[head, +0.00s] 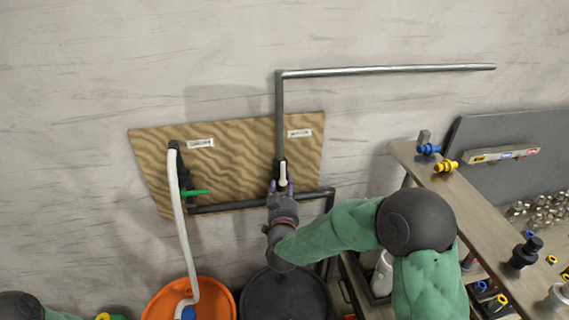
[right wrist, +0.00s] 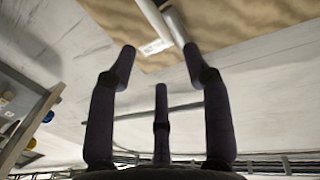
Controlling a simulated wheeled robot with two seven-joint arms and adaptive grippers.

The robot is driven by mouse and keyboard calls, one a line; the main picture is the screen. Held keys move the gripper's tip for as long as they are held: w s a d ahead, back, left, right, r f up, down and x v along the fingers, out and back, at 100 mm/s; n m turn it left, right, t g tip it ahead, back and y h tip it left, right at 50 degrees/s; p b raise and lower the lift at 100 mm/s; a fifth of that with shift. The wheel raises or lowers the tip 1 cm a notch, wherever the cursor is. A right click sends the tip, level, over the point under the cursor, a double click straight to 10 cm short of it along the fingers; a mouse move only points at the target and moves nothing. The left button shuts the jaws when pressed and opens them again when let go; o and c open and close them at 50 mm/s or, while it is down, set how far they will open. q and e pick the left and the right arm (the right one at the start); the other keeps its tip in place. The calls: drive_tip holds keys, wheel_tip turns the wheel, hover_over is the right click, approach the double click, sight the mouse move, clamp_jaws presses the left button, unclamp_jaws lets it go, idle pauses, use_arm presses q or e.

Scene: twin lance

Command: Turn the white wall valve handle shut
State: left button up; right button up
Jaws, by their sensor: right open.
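The white wall valve handle (head: 283,172) sits on the dark valve body under the vertical grey pipe, at the right part of the wooden board. It stands upright, roughly in line with that pipe. My right gripper (head: 281,187) is just below and in front of it, with its fingers open near the handle's lower end. In the right wrist view the open fingers (right wrist: 158,55) spread with the pale handle (right wrist: 178,25) beyond the gap between the upper two. I cannot tell whether any finger touches it. The valve body is partly hidden by my gripper. My left gripper is not in view.
A green handle (head: 196,193) is on the valve to the left, beside a white hose (head: 178,215) running to an orange bucket (head: 215,291). A black barrel (head: 300,300) stands below my right arm. A shelf (head: 450,205) with fittings is at right.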

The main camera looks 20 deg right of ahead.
sight(284, 168)
drive_tip(key=p+x, duration=0.1)
drive_tip(key=x, duration=0.8)
drive_tip(key=shift+w+d+p, duration=0.2)
drive_tip(key=shift+w+p, duration=0.1)
drive_tip(key=shift+w, duration=0.05)
